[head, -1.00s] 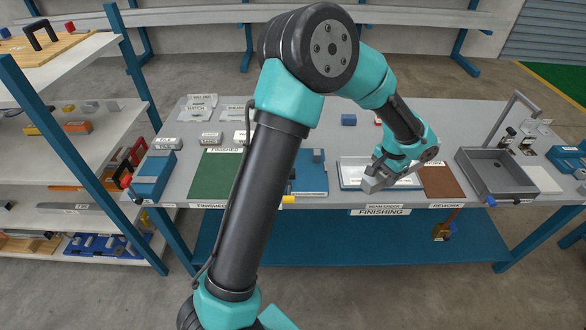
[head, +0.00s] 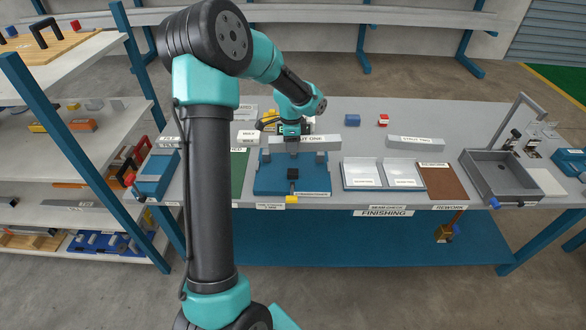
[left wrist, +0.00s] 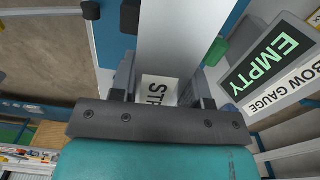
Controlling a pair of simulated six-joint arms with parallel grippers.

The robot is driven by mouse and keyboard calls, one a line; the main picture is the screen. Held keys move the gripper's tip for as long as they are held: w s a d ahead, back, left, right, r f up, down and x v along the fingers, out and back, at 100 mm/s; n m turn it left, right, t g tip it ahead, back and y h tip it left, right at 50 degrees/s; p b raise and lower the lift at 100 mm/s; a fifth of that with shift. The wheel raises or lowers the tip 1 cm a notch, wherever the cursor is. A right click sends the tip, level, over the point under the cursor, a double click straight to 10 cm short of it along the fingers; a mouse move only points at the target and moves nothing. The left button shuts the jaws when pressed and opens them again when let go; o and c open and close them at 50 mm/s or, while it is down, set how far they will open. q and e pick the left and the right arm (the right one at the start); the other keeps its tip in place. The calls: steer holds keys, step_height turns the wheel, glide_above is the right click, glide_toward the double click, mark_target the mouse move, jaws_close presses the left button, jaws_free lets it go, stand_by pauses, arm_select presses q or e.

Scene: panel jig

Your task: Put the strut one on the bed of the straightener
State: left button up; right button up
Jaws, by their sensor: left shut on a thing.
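Strut one (head: 330,143) is a long light-grey bar with a name label, lying crosswise above the straightener (head: 262,184), a blue base with grey upright blocks and a black clamp part in front. My left gripper (head: 291,134) is shut on the strut near its middle, from behind and above. In the left wrist view the strut (left wrist: 166,35) runs between the two fingers (left wrist: 163,88), its label partly covered. The strut appears level and just at the top of the grey blocks; I cannot tell whether it touches them. My right gripper is not in view.
Strut two (head: 415,142) lies behind the white seam-check trays (head: 362,174). A brown rework mat (head: 444,182) and a grey bin (head: 500,178) are to the right. A green mat (head: 238,175) is partly hidden by my arm. An EMPTY sign (left wrist: 268,58) shows beside the gripper.

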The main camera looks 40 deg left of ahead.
arm_select(q)
steer(key=s+a, duration=0.2)
steer(key=a, duration=0.1)
steer(key=shift+s+a+r+m, duration=0.1)
steer(key=shift+a+m, duration=0.05)
steer(key=shift+m, duration=0.15)
glide_above(281, 168)
steer(key=shift+a+f, duration=0.1)
steer(key=shift+f, duration=3.05)
steer(key=shift+f, duration=1.85)
steer(key=shift+f, duration=0.1)
steer(key=o, duration=1.2)
